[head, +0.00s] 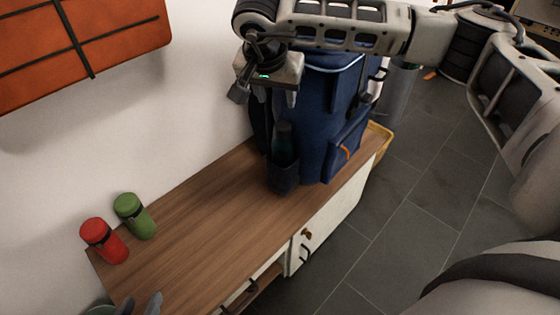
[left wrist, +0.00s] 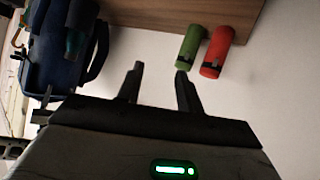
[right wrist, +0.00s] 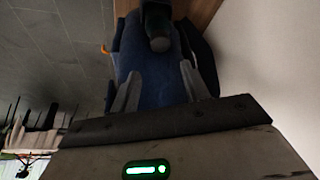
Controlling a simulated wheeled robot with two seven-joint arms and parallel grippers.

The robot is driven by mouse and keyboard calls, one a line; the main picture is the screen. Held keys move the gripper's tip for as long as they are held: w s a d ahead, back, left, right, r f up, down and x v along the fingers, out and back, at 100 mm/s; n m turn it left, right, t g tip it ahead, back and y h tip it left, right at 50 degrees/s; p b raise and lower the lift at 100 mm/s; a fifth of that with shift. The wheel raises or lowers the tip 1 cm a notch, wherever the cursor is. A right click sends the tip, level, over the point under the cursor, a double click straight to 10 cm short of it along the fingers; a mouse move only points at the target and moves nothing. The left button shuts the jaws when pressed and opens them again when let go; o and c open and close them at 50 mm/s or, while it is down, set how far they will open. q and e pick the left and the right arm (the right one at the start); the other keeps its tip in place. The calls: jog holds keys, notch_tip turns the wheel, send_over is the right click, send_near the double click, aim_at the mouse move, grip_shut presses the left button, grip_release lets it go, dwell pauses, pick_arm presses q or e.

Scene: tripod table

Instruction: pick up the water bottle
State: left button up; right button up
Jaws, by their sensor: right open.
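The water bottle (head: 284,143), dark teal, stands upright in the side pocket of a blue backpack (head: 335,110) on the wooden cabinet top. It shows in the left wrist view (left wrist: 76,42) and, with its cap, in the right wrist view (right wrist: 157,28). My right gripper (head: 266,97) is open and empty, above the bottle and apart from it. In its wrist view the bottle lies ahead, between the spread fingers (right wrist: 158,90). My left gripper (head: 139,306) is low at the front left of the head view, with its fingers (left wrist: 158,85) apart and empty.
A red canister (head: 104,241) and a green canister (head: 135,216) stand at the left end of the cabinet top (head: 215,220). The wall is behind. The wood between canisters and backpack is clear.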

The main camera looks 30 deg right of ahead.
send_near(283, 125)
jog(key=x, duration=0.4)
jog(key=shift+s+f+b, duration=0.1)
jog(key=shift+f+b, duration=0.3)
jog(key=shift+d+f, duration=0.1)
jog(key=shift+f, duration=0.3)
jog(key=x, duration=0.2)
jog(key=b+x, duration=0.1)
jog(key=x, duration=0.2)
jog(key=shift+w+d, duration=0.1)
jog(key=shift+w, duration=0.15)
pick_arm(q)
jog(key=f, duration=0.2)
jog(key=f+g, duration=0.1)
jog(key=shift+w+d+f, duration=0.15)
jog(key=shift+d+f, duration=0.1)
jog(key=shift+d, duration=0.05)
pick_arm(e)
grip_shut()
jog(key=shift+w+r, duration=0.1)
jog(key=shift+r, duration=0.05)
